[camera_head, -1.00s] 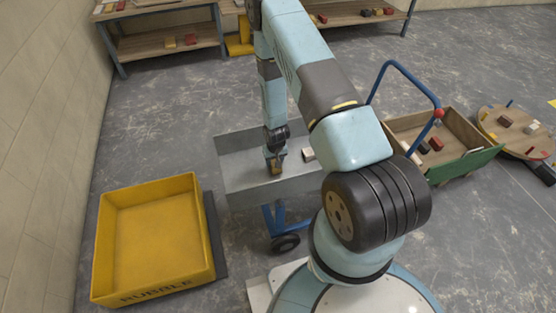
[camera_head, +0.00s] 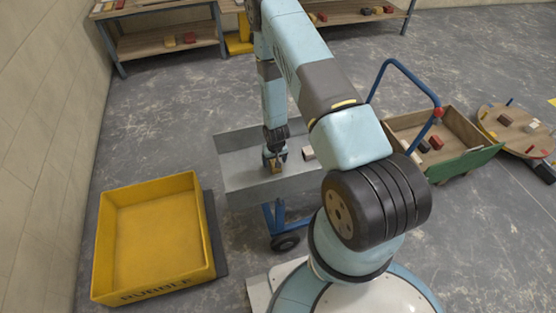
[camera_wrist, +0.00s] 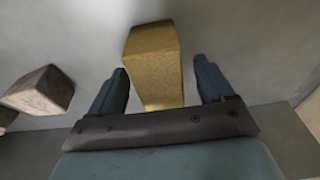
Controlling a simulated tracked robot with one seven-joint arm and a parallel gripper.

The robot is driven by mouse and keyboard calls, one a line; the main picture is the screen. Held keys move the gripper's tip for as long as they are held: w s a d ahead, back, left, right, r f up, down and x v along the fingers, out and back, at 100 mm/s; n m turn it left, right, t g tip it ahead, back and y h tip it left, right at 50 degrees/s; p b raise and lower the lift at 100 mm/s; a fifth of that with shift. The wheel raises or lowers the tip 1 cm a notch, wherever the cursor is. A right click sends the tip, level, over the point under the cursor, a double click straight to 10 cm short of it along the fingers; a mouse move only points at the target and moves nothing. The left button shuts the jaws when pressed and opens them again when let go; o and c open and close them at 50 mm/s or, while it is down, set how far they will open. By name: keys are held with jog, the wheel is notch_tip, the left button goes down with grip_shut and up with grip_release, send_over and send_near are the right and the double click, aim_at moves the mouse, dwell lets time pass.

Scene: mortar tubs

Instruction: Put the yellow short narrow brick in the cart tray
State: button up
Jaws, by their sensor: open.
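The yellow brick (camera_wrist: 155,65) stands out between the two fingers of my gripper (camera_wrist: 160,88) in the wrist view, with a gap on each side. The fingers are open and apart from it. In the head view my gripper (camera_head: 274,160) is low inside the grey metal cart tray (camera_head: 235,180). The yellow brick (camera_head: 275,170) shows there as a small patch below the fingers, over the tray floor. I cannot tell whether its underside rests fully on the floor.
A whitish-brown brick (camera_wrist: 40,91) lies left of the yellow one in the wrist view. A yellow rubble tub (camera_head: 150,285) stands left of the cart. A wooden trolley with a green side (camera_head: 465,165) stands right. Shelves (camera_head: 165,45) are at the back.

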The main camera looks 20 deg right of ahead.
notch_tip(320, 180, up, 14)
jog(key=s, duration=0.2)
jog(key=shift+f, duration=0.2)
dwell(0.5)
notch_tip(320, 180, up, 35)
jog(key=s+d+t, duration=0.1)
jog(key=s+t, duration=0.1)
jog(key=s, duration=0.1)
jog(key=s+r+t, duration=0.1)
jog(key=s+r, duration=1.8)
jog(key=s, duration=0.4)
jog(key=shift+s+d+r+t, duration=0.15)
jog(key=shift+d+r+t, duration=0.15)
jog(key=shift+t, duration=0.1)
